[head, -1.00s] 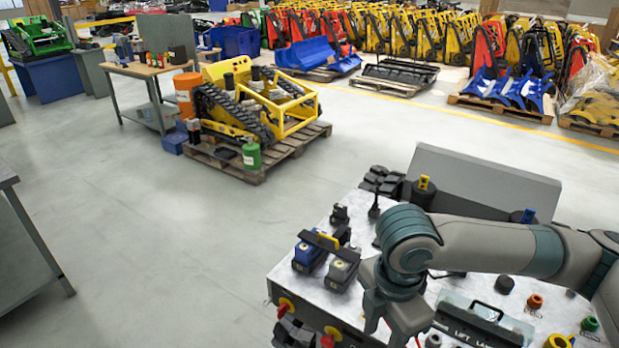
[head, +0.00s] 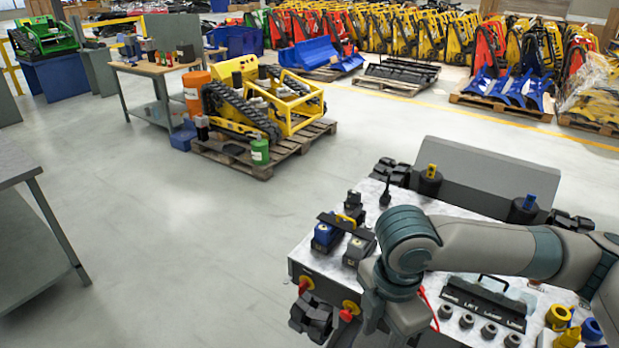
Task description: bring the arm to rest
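My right arm (head: 480,243) comes in from the right edge and reaches across a control console (head: 300,243). Its elbow-like teal joint hangs over the console's front. My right gripper (head: 388,322) points down at the bottom of the picture, in front of the console's near edge. Its fingertips are partly cut off and dark, so I cannot tell whether it is open or shut. Nothing is plainly seen in it. My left gripper is not in view.
The console carries a blue-capped block (head: 326,235), a grey block (head: 358,248), a labelled black strip (head: 485,305) and several knobs. A grey bench (head: 30,170) stands at left. A yellow tracked carrier (head: 240,105) sits on a pallet behind. Open floor lies between.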

